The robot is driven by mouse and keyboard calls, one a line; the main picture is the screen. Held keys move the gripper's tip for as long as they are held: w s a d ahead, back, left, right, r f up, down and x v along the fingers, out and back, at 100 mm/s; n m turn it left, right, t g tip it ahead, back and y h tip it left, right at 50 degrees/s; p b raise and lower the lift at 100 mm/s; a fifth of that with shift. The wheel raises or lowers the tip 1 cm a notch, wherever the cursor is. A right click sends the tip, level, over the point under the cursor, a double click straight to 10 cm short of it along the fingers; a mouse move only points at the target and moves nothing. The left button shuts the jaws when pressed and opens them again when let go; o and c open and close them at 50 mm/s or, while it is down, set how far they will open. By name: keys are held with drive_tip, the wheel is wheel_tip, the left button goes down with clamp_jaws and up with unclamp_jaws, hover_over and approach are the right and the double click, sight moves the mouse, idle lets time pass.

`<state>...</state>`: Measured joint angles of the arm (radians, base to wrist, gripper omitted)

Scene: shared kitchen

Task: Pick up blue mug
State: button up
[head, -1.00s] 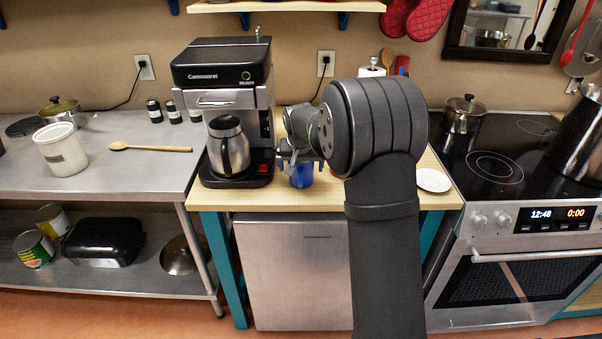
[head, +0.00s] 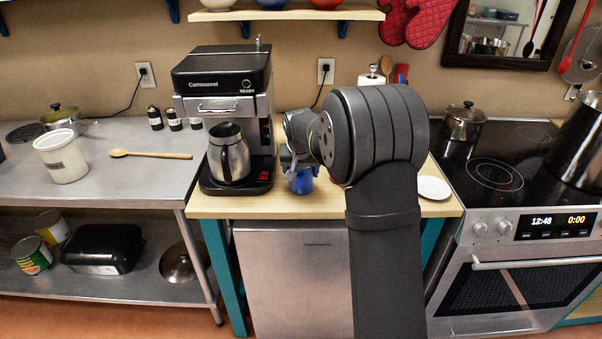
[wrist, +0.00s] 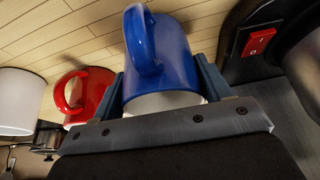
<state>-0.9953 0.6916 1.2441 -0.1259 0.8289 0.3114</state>
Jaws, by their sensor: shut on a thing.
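The blue mug (wrist: 178,62) is between the two fingers of my gripper (wrist: 165,88) in the wrist view, with its handle facing the camera. The fingers are shut on its sides. In the head view the blue mug (head: 300,181) shows below my gripper (head: 298,165), at the counter just right of the coffee maker. My wrist and arm hide part of it there. I cannot tell whether its base is clear of the counter.
The coffee maker (head: 222,85) with a steel carafe (head: 229,155) stands close on the left. In the wrist view a red mug (wrist: 90,95) and a white mug (wrist: 18,100) stand nearby. A white saucer (head: 433,187) lies right of my arm. The stove (head: 495,170) is further right.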

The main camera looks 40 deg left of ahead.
drive_tip(key=shift+r, duration=0.75)
drive_tip(key=w+d+r, duration=0.4)
drive_tip(key=d+r, duration=0.5)
drive_tip(key=d, duration=0.1)
drive_tip(key=shift+w+d, duration=0.3)
idle(1.7)
idle(0.3)
